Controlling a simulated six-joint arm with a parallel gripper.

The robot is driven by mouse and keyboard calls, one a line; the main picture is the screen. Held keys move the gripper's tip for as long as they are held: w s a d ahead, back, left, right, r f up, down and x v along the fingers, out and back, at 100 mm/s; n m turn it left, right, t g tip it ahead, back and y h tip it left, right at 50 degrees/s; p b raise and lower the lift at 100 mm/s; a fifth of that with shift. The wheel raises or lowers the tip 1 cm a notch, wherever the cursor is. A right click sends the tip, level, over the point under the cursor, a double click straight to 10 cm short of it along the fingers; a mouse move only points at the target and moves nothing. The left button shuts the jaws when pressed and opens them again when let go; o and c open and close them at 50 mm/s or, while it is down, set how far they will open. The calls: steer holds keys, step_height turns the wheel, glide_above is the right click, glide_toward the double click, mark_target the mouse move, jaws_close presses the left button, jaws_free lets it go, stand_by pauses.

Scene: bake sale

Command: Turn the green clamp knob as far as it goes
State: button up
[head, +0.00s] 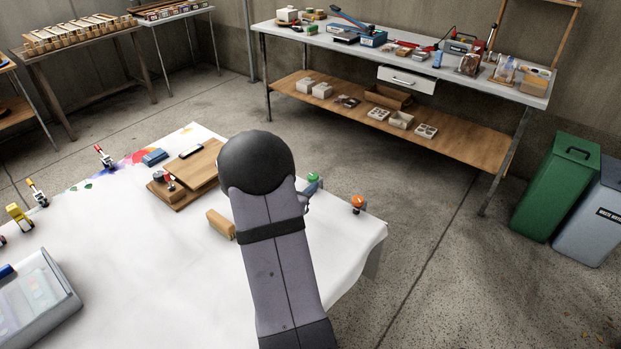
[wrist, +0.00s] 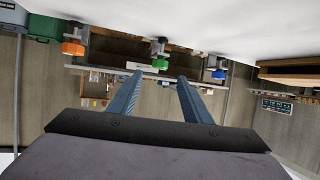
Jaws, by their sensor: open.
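The green clamp knob (wrist: 160,63) is near the middle of the wrist view, on a small metal clamp at the table edge. In the head view the green knob (head: 313,177) shows just right of my arm. My gripper (wrist: 160,78) is open, and its two blue-grey fingers point toward the knob. In the wrist picture the knob lies between the fingertips, a little above them; I cannot tell whether they reach around it. Nothing is held. In the head view my arm hides most of the gripper.
An orange knob (wrist: 73,48) and a blue knob (wrist: 219,74) sit on clamps to either side along the same edge. In the head view the orange knob (head: 358,202) stands to the right. A wooden board (head: 200,163) and a tan block (head: 221,224) lie on the white-covered table (head: 140,270).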

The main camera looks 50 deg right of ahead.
mark_target(313, 176)
steer(key=shift+x, duration=3.7)
steer(key=shift+r, duration=0.15)
steer(key=c, duration=1)
